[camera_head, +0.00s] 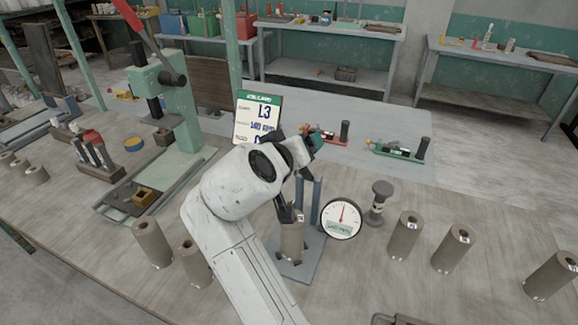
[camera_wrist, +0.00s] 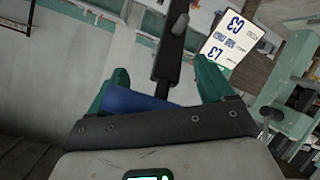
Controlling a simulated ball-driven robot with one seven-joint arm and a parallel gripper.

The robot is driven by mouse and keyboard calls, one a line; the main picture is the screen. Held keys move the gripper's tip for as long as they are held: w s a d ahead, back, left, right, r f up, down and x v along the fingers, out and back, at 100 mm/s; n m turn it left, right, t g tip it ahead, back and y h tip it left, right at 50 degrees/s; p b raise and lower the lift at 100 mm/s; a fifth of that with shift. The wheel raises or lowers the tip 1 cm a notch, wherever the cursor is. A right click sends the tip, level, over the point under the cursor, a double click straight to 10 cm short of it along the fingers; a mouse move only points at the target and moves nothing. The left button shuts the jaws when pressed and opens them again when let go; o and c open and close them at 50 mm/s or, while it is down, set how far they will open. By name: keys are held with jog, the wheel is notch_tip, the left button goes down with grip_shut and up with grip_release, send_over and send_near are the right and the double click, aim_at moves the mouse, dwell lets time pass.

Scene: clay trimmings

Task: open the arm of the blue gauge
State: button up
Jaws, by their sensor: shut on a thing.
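The blue gauge stands on the bench in the middle of the head view, with a flat blue-grey base plate (camera_head: 312,262), blue-grey posts (camera_head: 314,200) and a round white dial (camera_head: 341,219) on its right. A tan clay cylinder (camera_head: 291,241) stands upright on the plate, below a dark part of the gauge. My gripper (camera_head: 316,142) is at the top of the posts, and my wrist hides much of that area. In the wrist view, my teal fingers (camera_wrist: 162,82) are around a blue piece (camera_wrist: 132,102) and a black bar (camera_wrist: 168,60), which seem to be the gauge's arm.
Tan cylinders stand left (camera_head: 152,243) and right (camera_head: 404,235) of the gauge. A grey knobbed stand (camera_head: 378,203) is close to the dial. A green press (camera_head: 180,110) and a white sign (camera_head: 258,119) stand behind.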

jog(key=shift+w+d+r, duration=0.25)
jog(key=shift+w, duration=0.2)
jog(key=shift+w+d+r, duration=0.2)
jog(key=shift+w+r, duration=0.05)
jog(key=shift+w, duration=0.2)
jog(key=shift+w+d, duration=0.3)
jog(key=shift+w, duration=0.35)
jog(key=shift+d+f, duration=0.15)
jog(key=shift+f, duration=0.1)
jog(key=o, duration=1.3)
